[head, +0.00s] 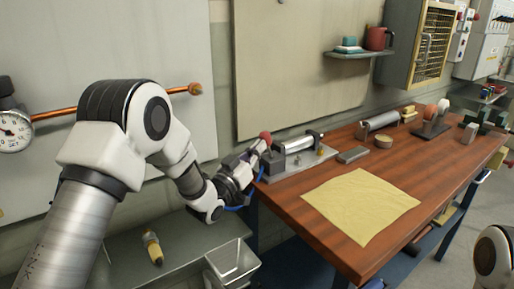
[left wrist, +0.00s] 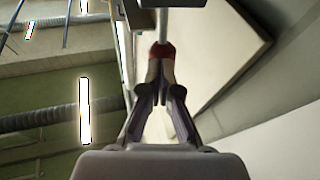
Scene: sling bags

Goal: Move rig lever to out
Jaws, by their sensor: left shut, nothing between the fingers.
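The rig (head: 292,150) is a small metal fixture with a pale cylinder, at the left end of the wooden bench. Its lever has a red knob (head: 265,136) at the rig's left end. My left gripper (head: 257,147) is at the knob, with its fingers drawn together. In the left wrist view the red knob (left wrist: 161,50) sits right at the fingertips (left wrist: 160,66), and a light rod runs from it away from the gripper. I cannot tell whether the fingers touch the knob. The lever's base is partly hidden. My right gripper is out of view.
A yellow cloth (head: 360,204) lies flat on the bench (head: 292,208). A grey block (head: 352,155) and a roller (head: 378,123) stand behind it. A metal tray (head: 185,240) with a small bottle (head: 153,247) is below my left arm. A copper pipe with gauge (head: 14,131) is at left.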

